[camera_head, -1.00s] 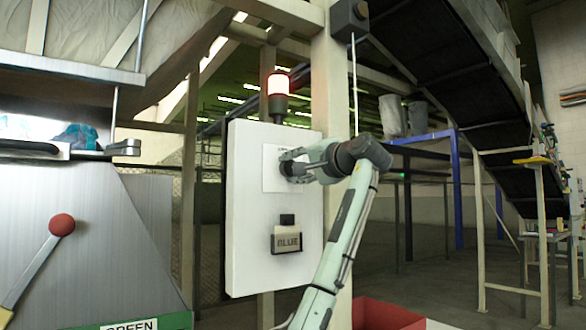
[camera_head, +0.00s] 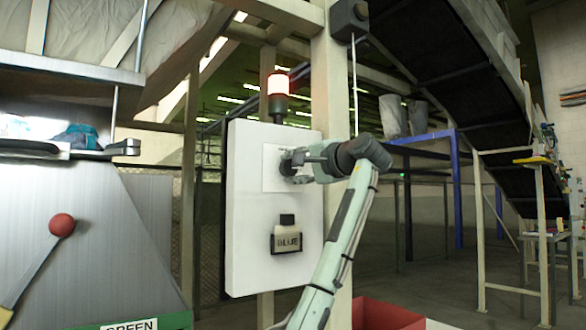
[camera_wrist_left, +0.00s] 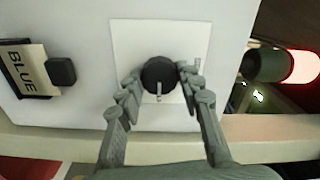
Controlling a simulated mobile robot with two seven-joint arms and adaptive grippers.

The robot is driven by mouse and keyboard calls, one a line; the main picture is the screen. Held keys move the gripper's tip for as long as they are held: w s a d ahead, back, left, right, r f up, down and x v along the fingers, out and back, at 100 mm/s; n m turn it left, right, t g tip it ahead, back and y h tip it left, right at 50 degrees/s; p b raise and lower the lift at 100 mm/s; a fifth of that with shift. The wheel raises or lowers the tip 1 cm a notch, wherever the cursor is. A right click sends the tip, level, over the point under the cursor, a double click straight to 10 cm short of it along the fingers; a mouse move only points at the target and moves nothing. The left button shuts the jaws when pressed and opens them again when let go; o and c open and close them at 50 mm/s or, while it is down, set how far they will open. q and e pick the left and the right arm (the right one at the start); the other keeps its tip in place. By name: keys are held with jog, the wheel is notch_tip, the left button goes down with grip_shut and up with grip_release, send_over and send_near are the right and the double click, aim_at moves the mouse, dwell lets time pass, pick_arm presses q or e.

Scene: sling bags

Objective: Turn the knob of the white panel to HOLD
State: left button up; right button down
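The white panel (camera_head: 240,220) hangs on a post in the middle of the head view. A white card (camera_wrist_left: 125,45) on its face carries the round black knob (camera_wrist_left: 158,72). The knob's pale pointer mark points toward the bottom of the wrist view. In the left wrist view the fingers of my left gripper (camera_wrist_left: 160,77) close on both sides of the knob. Small print shows at the card's edge, too small to read. My right gripper is not in view.
A red and white beacon lamp (camera_head: 278,90) stands above the panel. A red-knobbed lever (camera_head: 62,225) is on the machine at left. A red bin (camera_head: 385,315) is below.

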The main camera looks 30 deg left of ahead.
pick_arm(q)
jog(key=o, duration=0.4)
jog(key=v, duration=1.2)
jog(key=shift+w, duration=0.1)
jog(key=shift+d, duration=0.15)
